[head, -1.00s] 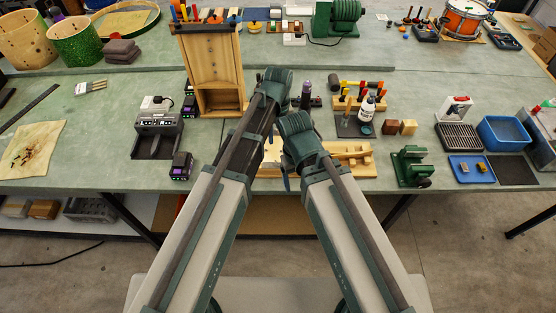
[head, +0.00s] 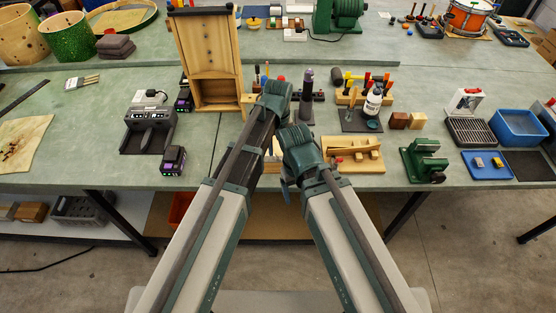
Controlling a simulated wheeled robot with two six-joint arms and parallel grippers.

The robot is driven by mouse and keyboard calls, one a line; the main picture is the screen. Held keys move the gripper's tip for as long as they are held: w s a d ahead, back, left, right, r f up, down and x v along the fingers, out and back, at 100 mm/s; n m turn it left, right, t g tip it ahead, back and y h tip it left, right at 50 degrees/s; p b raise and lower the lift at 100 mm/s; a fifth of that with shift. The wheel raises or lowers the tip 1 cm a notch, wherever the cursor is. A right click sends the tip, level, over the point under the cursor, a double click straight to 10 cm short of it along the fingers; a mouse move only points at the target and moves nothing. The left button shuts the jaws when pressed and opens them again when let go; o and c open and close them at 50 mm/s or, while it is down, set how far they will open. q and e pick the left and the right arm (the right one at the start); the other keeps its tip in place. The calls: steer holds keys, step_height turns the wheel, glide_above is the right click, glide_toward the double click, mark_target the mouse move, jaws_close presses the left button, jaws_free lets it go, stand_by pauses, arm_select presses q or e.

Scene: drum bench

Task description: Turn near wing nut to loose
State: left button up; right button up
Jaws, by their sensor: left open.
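A light wooden fixture (head: 352,156) lies near the bench's front edge, right of my arms. It has a raised wooden piece and a small red detail on top. I cannot make out a wing nut; it is too small or hidden behind my arms. My left arm reaches in over the bench's front edge, its far joint in front of a wooden cabinet. A dark blue finger-like part, apparently of my left gripper (head: 286,190), shows below the arm joints; it is open, with the rest hidden. My right arm crosses close beside it, and its gripper cannot be seen.
A wooden cabinet (head: 207,60) stands behind my left arm. A green vise (head: 424,161) is right of the fixture. A tool rack (head: 362,90) and a white bottle (head: 373,100) stand behind it. A battery charger (head: 148,129) is at left.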

mark_target(278, 157)
arm_select(q)
steer(key=shift+f+b, duration=1)
steer(key=shift+f, duration=0.55)
arm_select(e)
step_height(278, 157, down, 3)
steer(key=shift+f, duration=0.1)
arm_select(q)
steer(key=shift+r, duration=0.1)
steer(key=shift+c, duration=0.3)
jaws_close()
